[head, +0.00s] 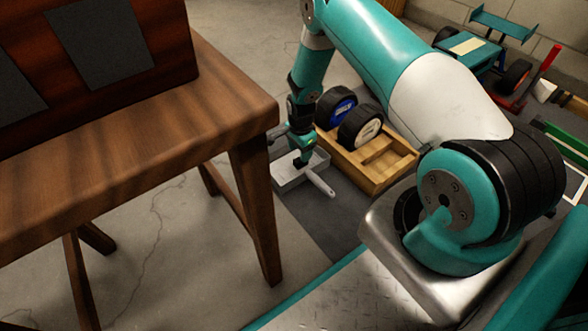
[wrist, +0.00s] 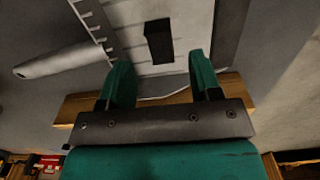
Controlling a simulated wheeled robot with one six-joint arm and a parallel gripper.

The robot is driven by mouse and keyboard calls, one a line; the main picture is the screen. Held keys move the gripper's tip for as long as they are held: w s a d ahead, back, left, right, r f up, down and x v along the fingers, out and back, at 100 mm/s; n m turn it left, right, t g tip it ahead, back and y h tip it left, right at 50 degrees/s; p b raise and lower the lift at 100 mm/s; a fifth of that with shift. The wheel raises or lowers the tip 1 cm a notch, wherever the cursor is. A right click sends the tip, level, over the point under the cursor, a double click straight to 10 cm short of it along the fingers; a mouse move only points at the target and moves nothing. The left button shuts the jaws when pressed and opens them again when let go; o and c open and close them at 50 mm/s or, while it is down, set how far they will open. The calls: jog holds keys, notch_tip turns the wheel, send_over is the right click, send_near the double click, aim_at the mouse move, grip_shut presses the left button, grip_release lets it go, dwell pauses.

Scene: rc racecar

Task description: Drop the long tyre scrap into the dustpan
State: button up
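The grey-white dustpan (head: 287,180) lies on the dark mat beside a wooden crate, its pale handle (head: 321,182) pointing toward the lower right. In the wrist view the dustpan (wrist: 195,25) fills the top middle, with its handle (wrist: 65,60) at left. A dark oblong piece (wrist: 159,40), which looks like the tyre scrap, lies over the pan floor, just past my fingertips. My gripper (wrist: 158,70) has its two teal fingers spread apart with nothing between them. In the head view my gripper (head: 302,155) is low over the pan and partly hides its inside.
The wooden crate (head: 385,182) holds two black wheels (head: 360,128) right of the dustpan. A wooden table (head: 130,140) stands at left, its leg (head: 258,215) near the pan. A teal racecar (head: 472,45) and red jack (head: 540,75) are at the back right.

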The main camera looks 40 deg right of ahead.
notch_tip(320, 180, up, 17)
jog(key=p, duration=1)
jog(key=shift+r, duration=0.2)
